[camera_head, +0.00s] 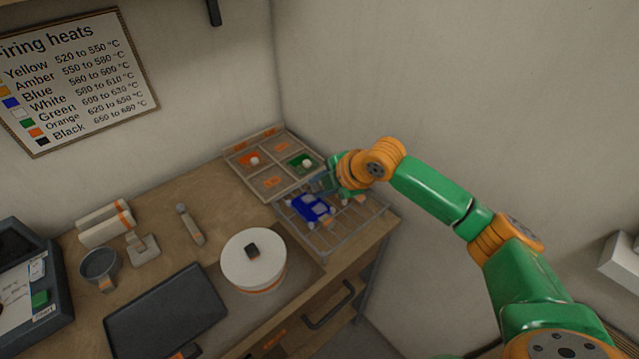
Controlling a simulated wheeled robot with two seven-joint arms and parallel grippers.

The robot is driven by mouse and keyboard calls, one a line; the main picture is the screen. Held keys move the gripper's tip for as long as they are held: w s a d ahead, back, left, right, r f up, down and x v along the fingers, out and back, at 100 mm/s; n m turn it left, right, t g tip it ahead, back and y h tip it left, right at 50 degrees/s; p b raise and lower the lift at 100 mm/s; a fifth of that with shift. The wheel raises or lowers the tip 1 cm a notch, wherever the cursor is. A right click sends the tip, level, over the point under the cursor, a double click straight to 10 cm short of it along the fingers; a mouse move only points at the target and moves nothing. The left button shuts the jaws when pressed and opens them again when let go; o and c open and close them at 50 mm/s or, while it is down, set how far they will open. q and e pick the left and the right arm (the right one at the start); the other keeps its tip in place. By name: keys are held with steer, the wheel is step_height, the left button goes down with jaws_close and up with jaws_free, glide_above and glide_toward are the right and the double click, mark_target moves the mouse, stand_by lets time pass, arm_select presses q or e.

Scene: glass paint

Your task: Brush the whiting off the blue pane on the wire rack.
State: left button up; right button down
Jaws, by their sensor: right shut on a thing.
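The blue pane (297,205) lies on the wire rack (345,236) at the bench's right end, with pale whitish patches on and around it. My right gripper (322,184) reaches in from the right, low over the back of the rack, right beside the pane's far edge. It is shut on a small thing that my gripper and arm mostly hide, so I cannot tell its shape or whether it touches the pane. My left gripper is not in view.
A divided tray (246,181) with orange and green contents stands behind the rack. A white lidded pot (253,272) stands in front-left of it. A dark flat panel (165,312), a grey cup (98,265) and a slim tool (190,225) lie further left. The wall is close behind.

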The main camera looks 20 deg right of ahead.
steer(key=shift+f, duration=0.2)
stand_by(0.4)
steer(key=shift+s+d, duration=1.05)
steer(key=shift+s, duration=1.9)
steer(key=shift+w+a, duration=0.35)
steer(key=shift+w, duration=0.65)
steer(key=shift+w+a, duration=0.4)
steer(key=shift+w, duration=0.6)
steer(key=shift+w+a, duration=0.35)
steer(key=shift+w, duration=0.65)
steer(key=s+d, duration=0.2)
steer(key=s, duration=0.4)
steer(key=shift+w+d+r, duration=0.1)
